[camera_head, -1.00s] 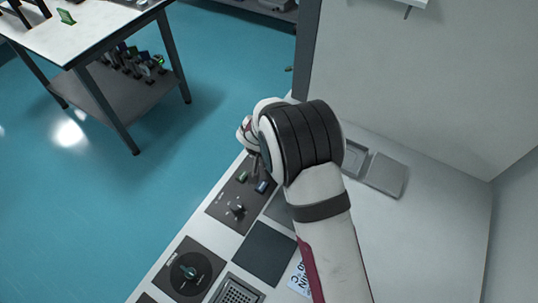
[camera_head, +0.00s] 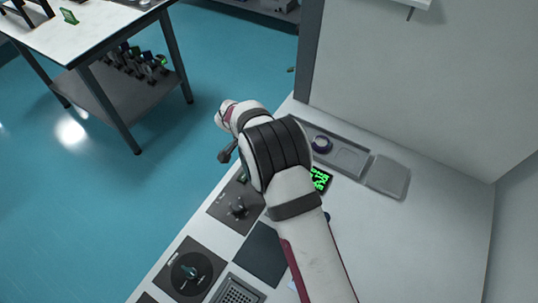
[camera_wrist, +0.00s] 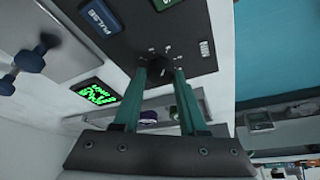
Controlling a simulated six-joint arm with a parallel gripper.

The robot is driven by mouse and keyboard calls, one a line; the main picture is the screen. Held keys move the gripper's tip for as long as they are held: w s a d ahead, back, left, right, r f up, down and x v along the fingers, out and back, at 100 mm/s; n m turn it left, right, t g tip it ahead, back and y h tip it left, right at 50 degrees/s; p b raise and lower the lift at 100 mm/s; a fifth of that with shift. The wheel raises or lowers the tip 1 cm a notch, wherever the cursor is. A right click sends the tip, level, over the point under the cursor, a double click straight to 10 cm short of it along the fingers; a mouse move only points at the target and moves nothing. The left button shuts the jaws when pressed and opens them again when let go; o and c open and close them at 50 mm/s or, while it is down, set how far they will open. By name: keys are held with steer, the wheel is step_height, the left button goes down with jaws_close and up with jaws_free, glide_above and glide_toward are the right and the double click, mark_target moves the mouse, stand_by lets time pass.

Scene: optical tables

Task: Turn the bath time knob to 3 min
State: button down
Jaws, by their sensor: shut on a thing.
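My gripper (camera_wrist: 160,74) has its two teal fingers closed around a small dark knob (camera_wrist: 156,62) in the wrist view. White tick marks ring this knob on a dark control panel (camera_wrist: 118,42). The printed label (camera_wrist: 205,48) beside it is too small to read, and the fingers hide part of the knob, so its pointer setting cannot be told. In the head view my arm covers the gripper and that end of the panel (camera_head: 222,214).
A blue PULSE button (camera_wrist: 98,17) and a lit green display (camera_wrist: 93,95) are near the gripped knob. A larger round dial (camera_head: 188,272) is at the lower left. A grey tray (camera_head: 348,158) lies right of my arm. A wall rises behind the bench.

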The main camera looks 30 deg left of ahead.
steer(key=shift+s+f+m, duration=0.1)
steer(key=shift+m, duration=0.2)
stand_by(0.4)
steer(key=shift+c, duration=2.2)
jaws_free()
steer(key=v, duration=1.6)
steer(key=shift+w, duration=0.25)
